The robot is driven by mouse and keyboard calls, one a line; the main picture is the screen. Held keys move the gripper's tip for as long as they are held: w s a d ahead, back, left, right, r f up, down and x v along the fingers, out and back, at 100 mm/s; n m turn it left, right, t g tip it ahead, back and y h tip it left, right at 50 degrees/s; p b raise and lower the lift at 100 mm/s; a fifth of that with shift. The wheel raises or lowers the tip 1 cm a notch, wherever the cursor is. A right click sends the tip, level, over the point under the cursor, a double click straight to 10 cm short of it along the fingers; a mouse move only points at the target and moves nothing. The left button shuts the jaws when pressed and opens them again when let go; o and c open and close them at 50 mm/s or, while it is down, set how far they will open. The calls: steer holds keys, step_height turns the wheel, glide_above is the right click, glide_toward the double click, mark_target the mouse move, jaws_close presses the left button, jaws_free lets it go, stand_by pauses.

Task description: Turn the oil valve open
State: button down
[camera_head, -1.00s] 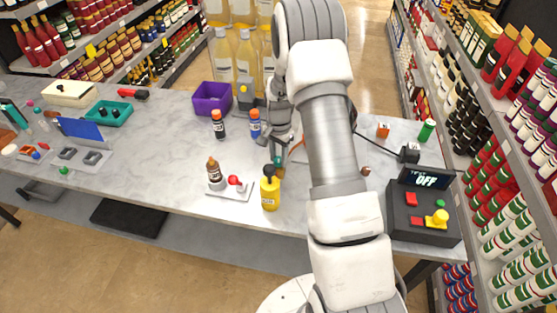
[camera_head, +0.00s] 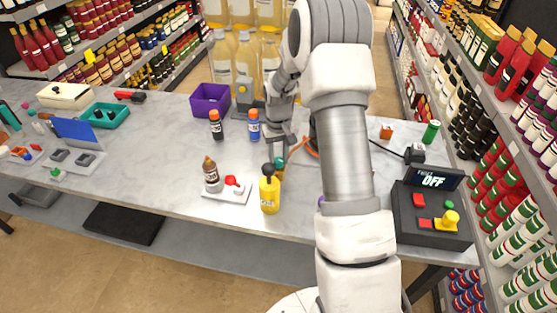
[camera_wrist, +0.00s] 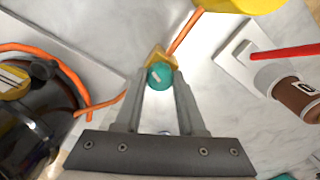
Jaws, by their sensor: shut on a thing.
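The oil valve (camera_wrist: 160,75) has a round teal knob with a light mark on top and a yellow body under it. Orange hose runs to it from both sides. My gripper (camera_wrist: 160,82) is shut on the teal knob, one finger on each side. In the head view the valve (camera_head: 279,163) is a small teal spot behind the yellow bottle, with my gripper (camera_head: 278,150) over it. My fingers hide part of the valve body. The dark vacuum pump (camera_wrist: 25,125) shows at the left of the wrist view; in the head view my arm mostly hides it.
A yellow bottle (camera_head: 269,190) stands close in front of the valve. A white plate (camera_head: 227,196) with a brown bottle (camera_head: 211,175) and a red-topped piece is to the left. Black and blue bottles (camera_head: 254,126) stand behind. A control box (camera_head: 430,215) reading OFF is at right.

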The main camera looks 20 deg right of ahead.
mark_target(279, 160)
steer(key=shift+n+b, duration=0.3)
steer(key=shift+n, duration=1.9)
steer(key=c, duration=0.5)
jaws_free()
step_height(279, 160, up, 18)
steer(key=shift+f, duration=0.25)
